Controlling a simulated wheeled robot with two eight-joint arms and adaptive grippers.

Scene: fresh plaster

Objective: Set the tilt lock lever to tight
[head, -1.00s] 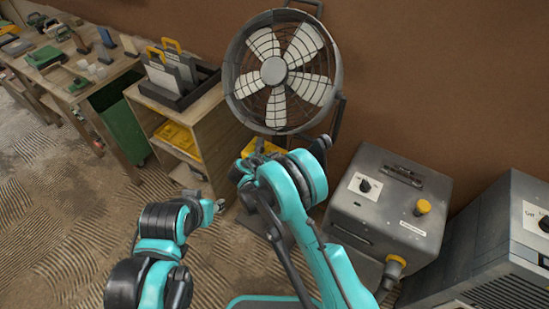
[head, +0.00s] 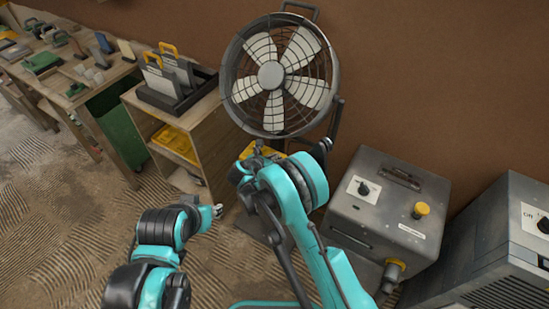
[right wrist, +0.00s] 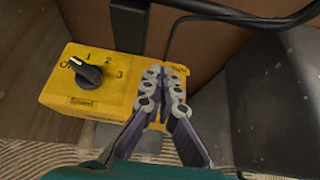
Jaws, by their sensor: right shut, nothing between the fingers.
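The fan (head: 271,75) stands against the brown wall in the head view. Its yellow control box (right wrist: 58,98) has a black speed knob (right wrist: 89,74) marked up to 3; the box also shows partly behind my right arm in the head view (head: 270,152). A small label, perhaps "Tight", is at the box's upper right. I cannot make out the tilt lock lever or its setting; my fingers cover that area. My right gripper (right wrist: 164,80) is shut and empty, in front of the box's right end. My left gripper (head: 217,211) shows only small tips, away from the fan.
A grey machine (head: 385,210) with a knob and yellow cap stands right of the fan, another unit (head: 500,235) beyond it. A wooden shelf (head: 150,120) stands to the left. A black cable (right wrist: 185,20) runs behind the box.

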